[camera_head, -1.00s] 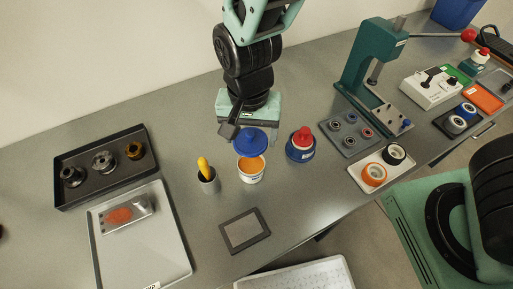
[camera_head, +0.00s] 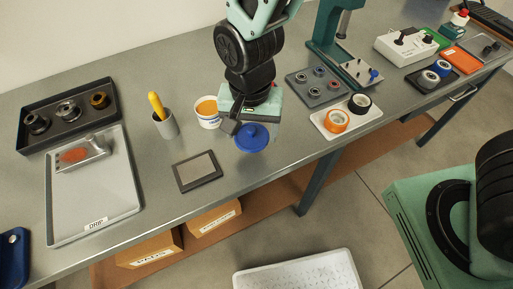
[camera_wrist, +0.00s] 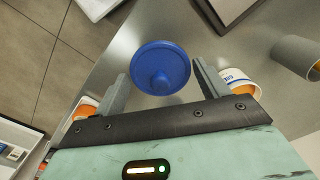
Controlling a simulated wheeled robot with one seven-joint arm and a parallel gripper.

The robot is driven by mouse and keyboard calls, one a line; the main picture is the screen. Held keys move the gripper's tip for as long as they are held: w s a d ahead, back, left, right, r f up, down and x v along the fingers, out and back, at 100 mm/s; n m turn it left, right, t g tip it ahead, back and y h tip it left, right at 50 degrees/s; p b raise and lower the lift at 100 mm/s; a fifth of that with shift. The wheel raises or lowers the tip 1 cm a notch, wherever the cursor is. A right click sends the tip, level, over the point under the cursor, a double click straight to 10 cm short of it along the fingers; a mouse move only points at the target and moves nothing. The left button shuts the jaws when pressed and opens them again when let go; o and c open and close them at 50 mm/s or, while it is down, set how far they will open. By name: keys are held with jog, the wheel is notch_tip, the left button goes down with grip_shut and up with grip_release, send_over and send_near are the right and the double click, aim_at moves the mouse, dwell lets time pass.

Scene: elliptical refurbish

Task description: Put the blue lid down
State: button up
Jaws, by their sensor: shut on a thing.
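The blue lid (camera_head: 252,138) is a round disc with a central knob. My gripper (camera_head: 246,118) is shut on it and holds it right of the open white tub (camera_head: 206,118), whose contents are orange. In the wrist view the lid (camera_wrist: 160,62) sits at the fingertips of my gripper (camera_wrist: 160,88), knob towards the camera. The tub (camera_wrist: 243,82) shows beside the right finger there. The lid's height above the table is hard to tell.
A dark-framed grey pad (camera_head: 197,171) lies at the front left. A grey cup (camera_head: 166,126) holds a yellow-handled tool. A white tray (camera_head: 345,117) with orange and black rings is to the right. The table's front edge is close to the lid.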

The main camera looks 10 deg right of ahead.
aim_at(252, 145)
jog(key=shift+f, duration=2.85)
jog(key=shift+f, duration=0.15)
jog(key=o, duration=0.9)
jog(key=shift+o, duration=0.2)
